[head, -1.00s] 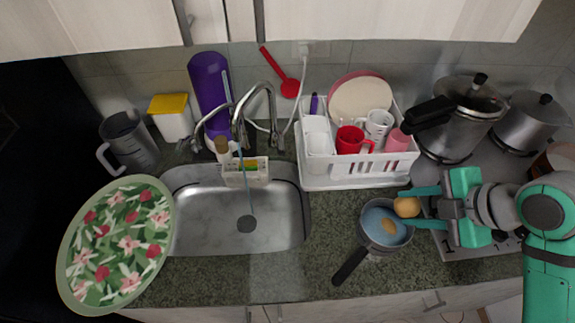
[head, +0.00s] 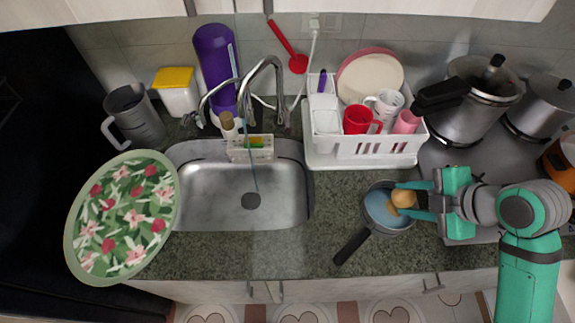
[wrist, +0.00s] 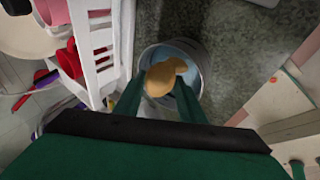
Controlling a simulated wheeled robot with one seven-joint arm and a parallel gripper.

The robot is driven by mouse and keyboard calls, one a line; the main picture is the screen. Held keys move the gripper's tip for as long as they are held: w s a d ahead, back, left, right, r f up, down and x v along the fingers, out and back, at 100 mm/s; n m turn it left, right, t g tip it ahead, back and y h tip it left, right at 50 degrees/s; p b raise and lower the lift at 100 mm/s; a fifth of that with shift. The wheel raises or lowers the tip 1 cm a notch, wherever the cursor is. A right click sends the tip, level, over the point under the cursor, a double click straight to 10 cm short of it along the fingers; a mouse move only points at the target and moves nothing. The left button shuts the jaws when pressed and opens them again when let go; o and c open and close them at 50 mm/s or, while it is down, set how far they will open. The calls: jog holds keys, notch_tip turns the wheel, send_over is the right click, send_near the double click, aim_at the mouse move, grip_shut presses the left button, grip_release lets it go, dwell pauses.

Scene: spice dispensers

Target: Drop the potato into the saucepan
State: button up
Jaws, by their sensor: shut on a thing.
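The potato (head: 403,198) is tan and rounded. My gripper (head: 405,199) is shut on it, one green finger on each side. The saucepan (head: 376,208) is grey with a bluish inside, and its black handle points to the lower left. The held potato is over the saucepan's right part in the head view. In the wrist view the potato (wrist: 158,80) sits between the fingertips, in front of the saucepan (wrist: 150,55). A second tan shape shows beside it over the pan; I cannot tell whether it is a separate piece or a reflection.
A white dish rack (head: 365,160) with mugs and plates stands behind the saucepan. A pressure cooker (head: 470,105) and another pot (head: 540,108) are at the back right. The sink (head: 245,195) lies left. The counter between sink and saucepan is clear.

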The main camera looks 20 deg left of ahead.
jog(key=o, duration=1.1)
jog(key=shift+o, duration=0.2)
jog(key=shift+r, duration=0.1)
jog(key=v, duration=1)
jog(key=shift+d+r, duration=0.15)
jog(key=shift+r, duration=0.15)
jog(key=shift+s, duration=0.1)
